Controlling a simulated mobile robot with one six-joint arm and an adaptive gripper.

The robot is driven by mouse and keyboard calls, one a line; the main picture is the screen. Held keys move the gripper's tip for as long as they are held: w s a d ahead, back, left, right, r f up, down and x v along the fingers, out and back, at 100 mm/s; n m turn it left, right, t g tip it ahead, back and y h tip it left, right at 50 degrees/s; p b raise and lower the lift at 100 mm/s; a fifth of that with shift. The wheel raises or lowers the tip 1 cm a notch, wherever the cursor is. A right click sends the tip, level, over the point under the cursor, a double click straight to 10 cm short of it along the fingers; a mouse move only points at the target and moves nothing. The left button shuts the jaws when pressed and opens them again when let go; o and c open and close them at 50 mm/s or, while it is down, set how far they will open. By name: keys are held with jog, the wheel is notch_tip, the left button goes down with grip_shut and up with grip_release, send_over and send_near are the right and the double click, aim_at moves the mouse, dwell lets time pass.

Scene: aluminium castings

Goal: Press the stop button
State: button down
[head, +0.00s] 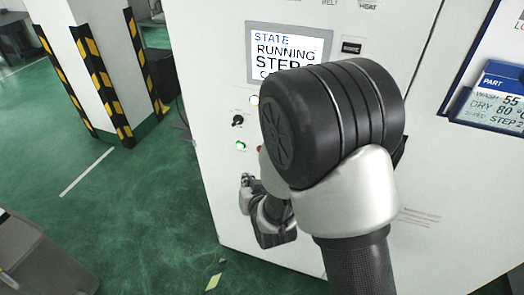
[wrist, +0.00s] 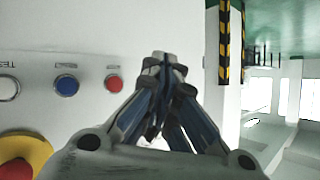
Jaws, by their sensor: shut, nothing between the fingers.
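A small red button (wrist: 114,83) sits on the white panel left of my fingers in the wrist view. Its label is too small to read. A larger red mushroom button on a yellow disc (wrist: 22,160) is at the lower left, partly cut off. My gripper (wrist: 165,62) is shut and empty, its fingertips to the right of the small red button and apart from it. In the head view my gripper (head: 246,181) is low in front of the cabinet, and my arm hides much of the control panel.
A blue button (wrist: 67,85) and a white button (wrist: 8,88) are in line with the small red one. The cabinet screen (head: 287,50) reads STATE RUNNING. A green lamp (head: 240,145) is lit. Striped pillars (head: 100,70) stand at the left, with open green floor.

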jog(key=w+d+p, duration=0.1)
jog(key=w+d, duration=0.2)
jog(key=w, duration=0.5)
jog(key=shift+w+d, duration=0.1)
jog(key=shift+w, duration=0.1)
dwell(1.3)
jog(key=shift+w+d+b, duration=0.1)
jog(key=shift+w+b, duration=0.2)
jog(key=shift+w+d, duration=0.15)
jog(key=shift+w, duration=0.3)
dwell(0.9)
jog(key=shift+s, duration=0.1)
jog(key=shift+s+a+b, duration=0.3)
jog(key=shift+s+b, duration=0.3)
jog(key=shift+s, duration=0.15)
